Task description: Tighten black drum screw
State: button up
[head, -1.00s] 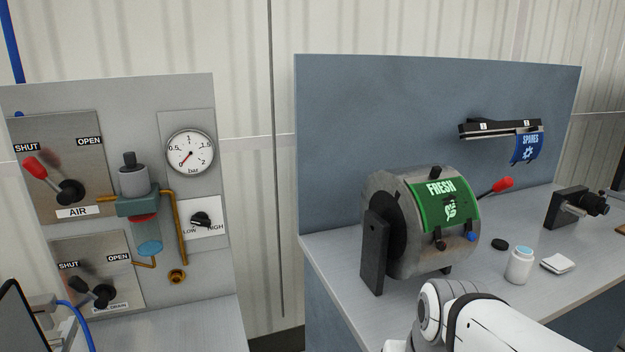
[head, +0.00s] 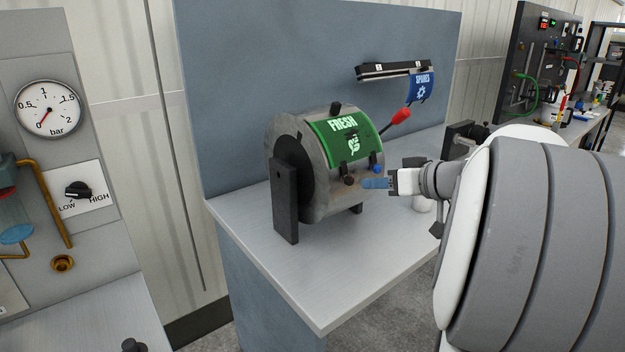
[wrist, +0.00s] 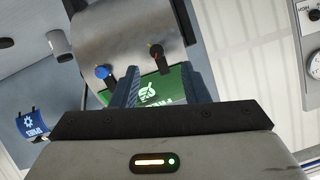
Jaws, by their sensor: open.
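The metal drum (head: 320,205) stands on the bench with a green FRESH sheet (head: 362,134) around its top. The black screw (head: 349,180) is on the drum's front, low on a dark clamp. A blue screw (head: 377,168) is to its right. My gripper (head: 375,183) is at the drum's front, just right of the black screw. In the wrist view, my open gripper (wrist: 163,70) has the black screw (wrist: 157,54) between or just beyond its blue fingertips, with no visible contact. The blue screw (wrist: 103,71) is outside the left finger.
A red-tipped lever (head: 401,116) rises behind the drum. A rail (head: 394,70) with a blue SPARES sheet (head: 423,86) is on the back panel. The bench's front left (head: 290,285) is clear.

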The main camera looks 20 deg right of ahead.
aim_at(351, 180)
jog(key=x, duration=0.5)
jog(key=p+x, duration=0.1)
jog(key=x, duration=0.1)
jog(key=shift+w+d+r, duration=0.1)
jog(key=shift+w+d, duration=0.1)
jog(key=shift+w, duration=0.4)
jog(key=shift+c, duration=0.4)
grip_shut()
